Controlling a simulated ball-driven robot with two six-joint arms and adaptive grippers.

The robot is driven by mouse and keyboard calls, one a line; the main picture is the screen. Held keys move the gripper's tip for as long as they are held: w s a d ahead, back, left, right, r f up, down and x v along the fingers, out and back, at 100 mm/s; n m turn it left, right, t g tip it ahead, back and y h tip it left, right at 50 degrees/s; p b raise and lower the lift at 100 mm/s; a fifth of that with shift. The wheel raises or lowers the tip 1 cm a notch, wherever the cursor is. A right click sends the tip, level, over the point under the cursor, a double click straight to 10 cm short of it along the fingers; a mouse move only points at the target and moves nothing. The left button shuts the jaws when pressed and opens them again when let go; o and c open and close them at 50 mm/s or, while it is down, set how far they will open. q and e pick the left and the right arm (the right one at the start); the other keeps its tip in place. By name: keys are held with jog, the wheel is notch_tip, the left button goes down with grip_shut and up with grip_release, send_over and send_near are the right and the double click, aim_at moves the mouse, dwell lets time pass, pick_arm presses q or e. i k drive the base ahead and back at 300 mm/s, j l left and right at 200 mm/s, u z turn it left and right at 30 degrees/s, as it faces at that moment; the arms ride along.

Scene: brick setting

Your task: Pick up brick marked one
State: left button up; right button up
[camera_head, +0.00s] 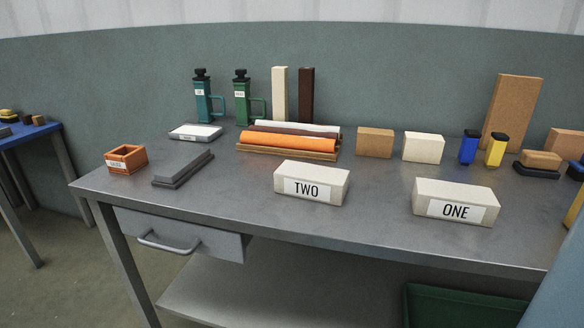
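The brick marked ONE (455,191) is a pale off-white block with a white label on its front face. It lies flat near the front edge of the grey metal table (235,207), right of the middle. A similar pale brick marked TWO (312,172) lies to its left, apart from it. Both bricks are in full view, with nothing touching them. Neither of my grippers shows in the head camera view.
Behind the bricks stand a tan block (375,142), a cream block (423,147), blue (468,148) and yellow (495,150) items, and rolls on a tray (287,157). An orange box (126,159) sits left. A green bin (460,307) is below. Bare table surrounds brick ONE.

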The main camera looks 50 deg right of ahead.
aim_at(469, 204)
jog(key=z, duration=2.55)
